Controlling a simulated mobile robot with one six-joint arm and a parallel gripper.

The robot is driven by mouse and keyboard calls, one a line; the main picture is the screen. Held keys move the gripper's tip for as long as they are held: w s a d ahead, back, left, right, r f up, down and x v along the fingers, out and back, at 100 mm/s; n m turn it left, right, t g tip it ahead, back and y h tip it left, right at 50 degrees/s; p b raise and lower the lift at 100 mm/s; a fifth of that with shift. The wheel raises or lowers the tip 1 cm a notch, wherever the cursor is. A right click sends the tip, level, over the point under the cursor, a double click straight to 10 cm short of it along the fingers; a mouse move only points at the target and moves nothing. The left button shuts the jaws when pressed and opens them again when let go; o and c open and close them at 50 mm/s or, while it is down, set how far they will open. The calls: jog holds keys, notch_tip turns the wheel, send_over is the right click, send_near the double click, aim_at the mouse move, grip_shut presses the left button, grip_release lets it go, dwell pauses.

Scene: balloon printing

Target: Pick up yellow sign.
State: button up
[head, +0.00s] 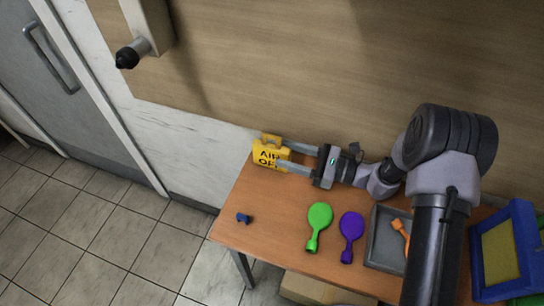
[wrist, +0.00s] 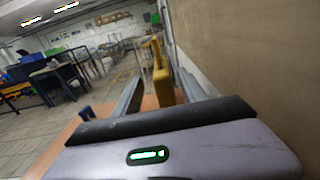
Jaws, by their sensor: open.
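The yellow sign (head: 268,156) reads "AIR OFF" and stands upright near the far left corner of the table, close to the wall. My gripper (head: 286,156) is open, with its two fingers pointing left at the sign. In the head view the fingertips reach the sign's right side, one at the back and one at the front. In the wrist view the sign (wrist: 161,72) shows edge-on between the two fingers. I cannot tell whether either finger touches it.
On the table (head: 262,222) lie a small blue piece (head: 243,218), a green balloon (head: 319,219) and a purple balloon (head: 351,228). A grey tray (head: 378,243) holds an orange item (head: 401,231). A blue frame (head: 525,235) stands at right. The wall (head: 300,75) is close behind.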

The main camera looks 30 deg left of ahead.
aim_at(271, 149)
jog(key=a+b, duration=0.1)
jog(key=a, duration=0.4)
jog(key=shift+s+a+b, duration=0.15)
jog(key=shift+a+b, duration=0.1)
jog(key=shift+b, duration=0.05)
jog(key=shift+r, duration=0.1)
grip_shut()
